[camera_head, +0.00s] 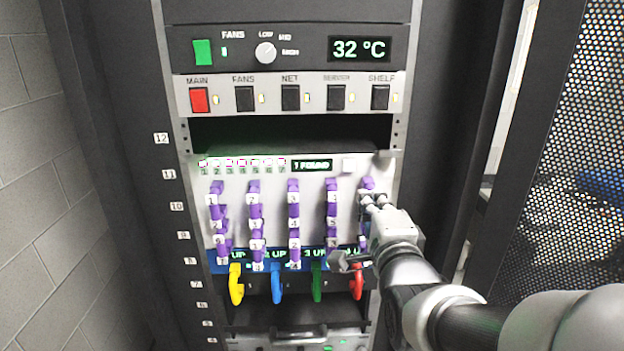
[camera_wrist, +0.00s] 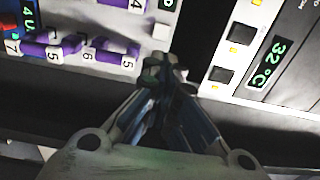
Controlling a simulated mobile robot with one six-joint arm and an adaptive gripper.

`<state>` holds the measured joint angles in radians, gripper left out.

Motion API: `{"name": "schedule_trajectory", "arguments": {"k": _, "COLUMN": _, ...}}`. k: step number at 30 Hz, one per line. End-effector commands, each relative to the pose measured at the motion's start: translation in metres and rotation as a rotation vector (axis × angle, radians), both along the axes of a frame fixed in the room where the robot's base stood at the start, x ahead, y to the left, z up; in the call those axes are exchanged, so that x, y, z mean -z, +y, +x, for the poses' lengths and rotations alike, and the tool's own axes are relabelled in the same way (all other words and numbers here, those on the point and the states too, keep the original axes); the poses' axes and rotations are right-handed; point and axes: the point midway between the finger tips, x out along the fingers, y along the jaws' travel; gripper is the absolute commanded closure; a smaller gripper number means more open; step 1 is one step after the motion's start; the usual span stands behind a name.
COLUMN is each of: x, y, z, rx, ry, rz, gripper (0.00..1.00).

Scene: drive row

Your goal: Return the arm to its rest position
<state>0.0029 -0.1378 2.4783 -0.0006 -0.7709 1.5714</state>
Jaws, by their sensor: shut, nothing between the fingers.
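My gripper (camera_head: 374,199) is in front of the right side of the drive row (camera_head: 272,195), near the top of the rightmost column of purple-handled drives. In the wrist view my gripper (camera_wrist: 166,75) has its fingertips together with nothing between them. My arm (camera_head: 440,310) reaches in from the lower right and hides part of the rightmost drive column. Whether the fingertips touch the panel, I cannot tell.
Above are a switch row (camera_head: 290,97) and a fan panel (camera_head: 288,50) reading 32 °C. Yellow (camera_head: 236,284), blue (camera_head: 277,284), green (camera_head: 317,283) and red (camera_head: 357,281) cables hang below. A perforated door (camera_head: 560,170) stands at right, a brick wall (camera_head: 40,180) at left.

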Motion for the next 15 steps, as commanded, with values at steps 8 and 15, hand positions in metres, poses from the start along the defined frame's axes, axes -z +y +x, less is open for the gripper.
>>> {"name": "schedule_trajectory", "arguments": {"k": 8, "x": 0.015, "y": 0.0, "z": -0.016, "rx": -0.012, "ry": 0.128, "rz": -0.179, "gripper": 1.0}}
{"name": "schedule_trajectory", "arguments": {"k": 15, "x": 0.069, "y": 0.0, "z": -0.094, "rx": -0.189, "ry": 0.506, "rz": -0.704, "gripper": 1.0}}
